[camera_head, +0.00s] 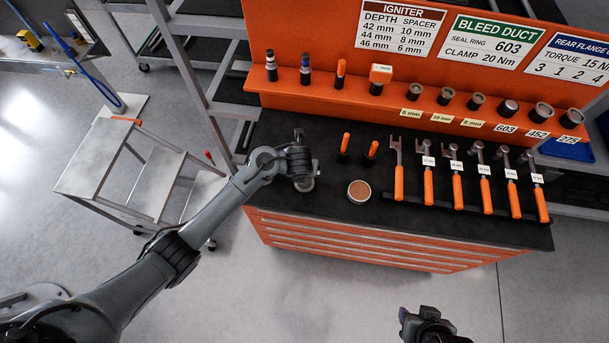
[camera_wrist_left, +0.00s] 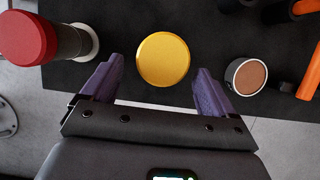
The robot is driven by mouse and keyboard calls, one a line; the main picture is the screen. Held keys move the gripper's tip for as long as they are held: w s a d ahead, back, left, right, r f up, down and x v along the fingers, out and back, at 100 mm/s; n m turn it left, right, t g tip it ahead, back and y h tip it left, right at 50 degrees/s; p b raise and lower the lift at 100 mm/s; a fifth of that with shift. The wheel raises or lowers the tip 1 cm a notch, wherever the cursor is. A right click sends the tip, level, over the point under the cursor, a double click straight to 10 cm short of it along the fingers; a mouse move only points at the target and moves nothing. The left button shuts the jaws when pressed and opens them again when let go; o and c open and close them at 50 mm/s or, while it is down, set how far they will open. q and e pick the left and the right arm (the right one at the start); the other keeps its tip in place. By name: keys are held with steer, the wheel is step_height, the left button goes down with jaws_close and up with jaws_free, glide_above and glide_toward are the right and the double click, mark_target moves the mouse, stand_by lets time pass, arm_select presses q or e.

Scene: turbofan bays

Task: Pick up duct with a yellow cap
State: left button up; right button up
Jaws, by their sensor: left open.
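A round yellow cap (camera_wrist_left: 163,59) shows from above in the left wrist view, over the black bench top. It lies between and just ahead of the fingers of my left gripper (camera_wrist_left: 155,88), which is open and empty. The duct's body under the cap is hidden. In the head view my left gripper (camera_head: 304,172) hangs over the left part of the bench and hides the yellow cap. My right gripper (camera_head: 428,322) shows only partly at the bottom edge, away from the bench; its fingers are unclear.
A red-capped cylinder (camera_wrist_left: 28,38) stands left of the yellow cap. A copper-topped round part (camera_wrist_left: 245,76) stands to the right, also seen in the head view (camera_head: 358,191). Orange-handled tools (camera_head: 428,185) line the bench's right. An orange shelf (camera_head: 330,93) holds small parts behind.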

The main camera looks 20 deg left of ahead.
arm_select(q)
steer(key=shift+x, duration=2.5)
steer(key=shift+w, duration=0.15)
steer(key=shift+c, duration=0.5)
steer(key=c, duration=0.9)
steer(key=shift+r, duration=0.1)
steer(key=shift+c, duration=0.9)
steer(key=shift+r, duration=0.15)
